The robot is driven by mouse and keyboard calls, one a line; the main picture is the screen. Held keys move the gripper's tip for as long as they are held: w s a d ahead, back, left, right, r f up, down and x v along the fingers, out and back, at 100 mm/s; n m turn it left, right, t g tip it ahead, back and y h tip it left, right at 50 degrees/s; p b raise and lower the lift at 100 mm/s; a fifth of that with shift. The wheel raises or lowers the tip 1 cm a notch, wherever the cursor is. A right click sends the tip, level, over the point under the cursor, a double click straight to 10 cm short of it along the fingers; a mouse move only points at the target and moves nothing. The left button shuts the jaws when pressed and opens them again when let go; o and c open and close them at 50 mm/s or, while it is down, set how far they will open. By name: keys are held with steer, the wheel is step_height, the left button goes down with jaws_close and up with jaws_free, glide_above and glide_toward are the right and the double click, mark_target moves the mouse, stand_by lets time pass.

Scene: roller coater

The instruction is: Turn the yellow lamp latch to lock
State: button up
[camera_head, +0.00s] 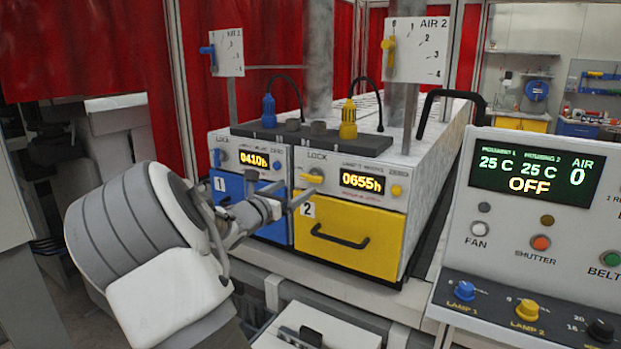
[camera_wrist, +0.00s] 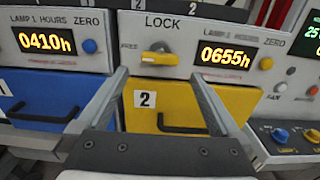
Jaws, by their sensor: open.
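The yellow lamp latch (camera_head: 312,177) is a small knob under the word LOCK on the white panel above the yellow drawer (camera_head: 352,242). In the wrist view the latch (camera_wrist: 159,58) lies roughly level, handle across, between and beyond my two fingertips. My gripper (camera_head: 288,193) is open and empty, just in front of the panel and slightly below left of the latch in the head view. In the wrist view my gripper (camera_wrist: 158,76) has one finger on each side of the latch. I cannot tell whether a finger touches it.
The blue drawer (camera_head: 232,190) stands left of the yellow one. A black handle (camera_head: 340,237) sticks out below the latch. A yellow button (camera_head: 396,190) sits right of the 0655h display. The control console (camera_head: 540,200) stands close at the right.

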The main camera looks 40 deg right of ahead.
mark_target(309, 180)
steer(key=p+x, duration=0.1)
steer(key=x, duration=0.8)
steer(key=c, duration=1.2)
